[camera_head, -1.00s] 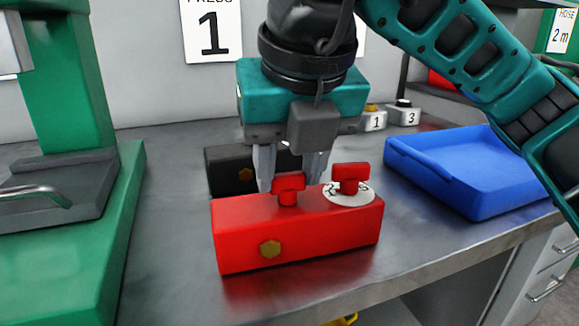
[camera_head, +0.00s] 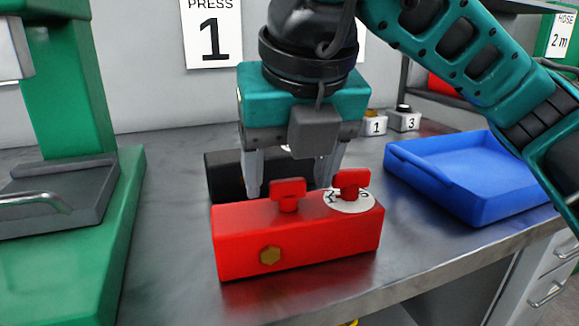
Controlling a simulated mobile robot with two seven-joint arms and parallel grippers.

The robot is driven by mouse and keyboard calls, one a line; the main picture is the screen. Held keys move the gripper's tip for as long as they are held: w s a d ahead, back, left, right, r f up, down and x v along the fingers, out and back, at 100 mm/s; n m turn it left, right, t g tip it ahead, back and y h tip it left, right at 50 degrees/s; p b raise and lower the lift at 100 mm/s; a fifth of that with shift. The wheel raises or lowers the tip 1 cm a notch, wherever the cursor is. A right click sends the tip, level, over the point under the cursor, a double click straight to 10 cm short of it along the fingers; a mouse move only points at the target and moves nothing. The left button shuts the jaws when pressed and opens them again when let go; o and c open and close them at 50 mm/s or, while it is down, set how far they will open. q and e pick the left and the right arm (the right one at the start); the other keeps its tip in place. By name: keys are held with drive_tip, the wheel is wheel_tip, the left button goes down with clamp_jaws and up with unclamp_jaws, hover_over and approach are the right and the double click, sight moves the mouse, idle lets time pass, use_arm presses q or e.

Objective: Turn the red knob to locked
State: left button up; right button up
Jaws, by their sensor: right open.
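A red block (camera_head: 325,245) stands on the metal bench with two red T-shaped knobs on top. The left knob (camera_head: 288,192) has its handle lying crosswise, roughly along the block. The right knob (camera_head: 351,182) sits on a white round dial (camera_head: 340,205) with dark marks, too small to read. My right gripper (camera_head: 289,190) points down, open, its fingers spread apart on either side of the left knob and clear of it. The right finger is between the two knobs in the picture. My left gripper is not in view.
A black block (camera_head: 222,178) stands behind the red block. A green press (camera_head: 100,245) is at the left and a blue tray (camera_head: 465,190) at the right. Grey button boxes (camera_head: 403,120) are at the back. The bench's front edge is close.

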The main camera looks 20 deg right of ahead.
use_arm(q)
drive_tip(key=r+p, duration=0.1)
drive_tip(key=p, duration=0.1)
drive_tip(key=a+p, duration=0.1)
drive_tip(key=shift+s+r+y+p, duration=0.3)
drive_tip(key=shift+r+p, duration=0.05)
use_arm(e)
drive_tip(key=v, duration=1.2)
drive_tip(key=shift+s+r, duration=0.2)
drive_tip(key=shift+r, duration=0.1)
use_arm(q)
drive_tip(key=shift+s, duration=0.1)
